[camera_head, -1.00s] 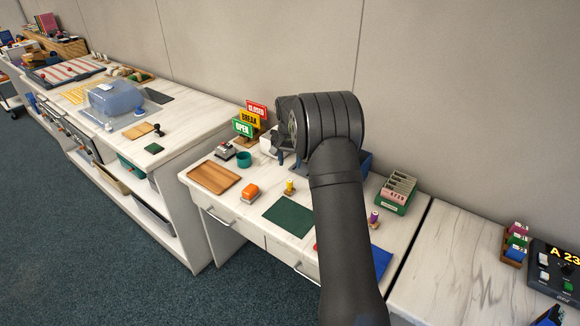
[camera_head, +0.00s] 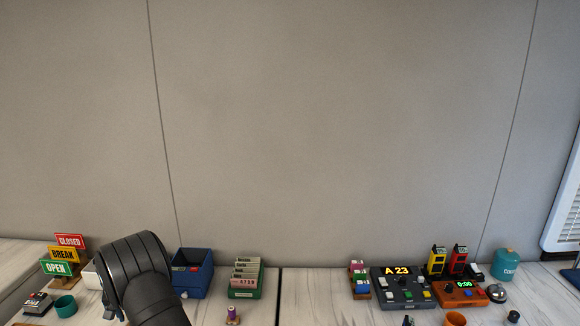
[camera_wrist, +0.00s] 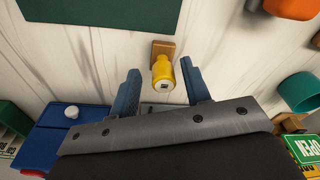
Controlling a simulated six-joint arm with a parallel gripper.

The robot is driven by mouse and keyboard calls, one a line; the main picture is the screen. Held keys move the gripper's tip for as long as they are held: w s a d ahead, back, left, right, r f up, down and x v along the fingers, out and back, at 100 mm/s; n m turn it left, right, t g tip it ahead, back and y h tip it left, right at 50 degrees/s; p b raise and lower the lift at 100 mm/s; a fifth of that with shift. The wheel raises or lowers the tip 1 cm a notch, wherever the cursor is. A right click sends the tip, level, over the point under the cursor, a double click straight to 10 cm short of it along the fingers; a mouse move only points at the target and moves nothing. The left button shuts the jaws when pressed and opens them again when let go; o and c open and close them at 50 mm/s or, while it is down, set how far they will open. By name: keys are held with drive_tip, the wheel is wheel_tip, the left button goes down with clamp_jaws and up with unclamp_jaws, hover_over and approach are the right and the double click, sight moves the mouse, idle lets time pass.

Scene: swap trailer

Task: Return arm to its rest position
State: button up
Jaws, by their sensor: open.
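My arm's dark wrist (camera_head: 135,270) shows at the lower left of the head view, between the sign stand and the blue bin; the fingers are hidden there. In the wrist view my gripper (camera_wrist: 161,88) has its two blue fingers apart, with nothing held between them. A yellow-handled piece on a small wooden block (camera_wrist: 162,68) stands on the white counter just beyond the fingertips, in line with the gap. I cannot tell how far below the fingers it is.
The head view shows signs (camera_head: 66,254), a teal cup (camera_head: 65,306), a blue bin (camera_head: 192,274), a green card holder (camera_head: 246,280), an A 23 display unit (camera_head: 402,287) and a teal canister (camera_head: 506,264). The wrist view shows a green mat (camera_wrist: 100,14). Open wall fills the upper space.

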drive_tip(key=shift+w+f, duration=0.1)
drive_tip(key=shift+f, duration=0.5)
drive_tip(key=shift+r, duration=1.9)
drive_tip(key=shift+f, duration=0.1)
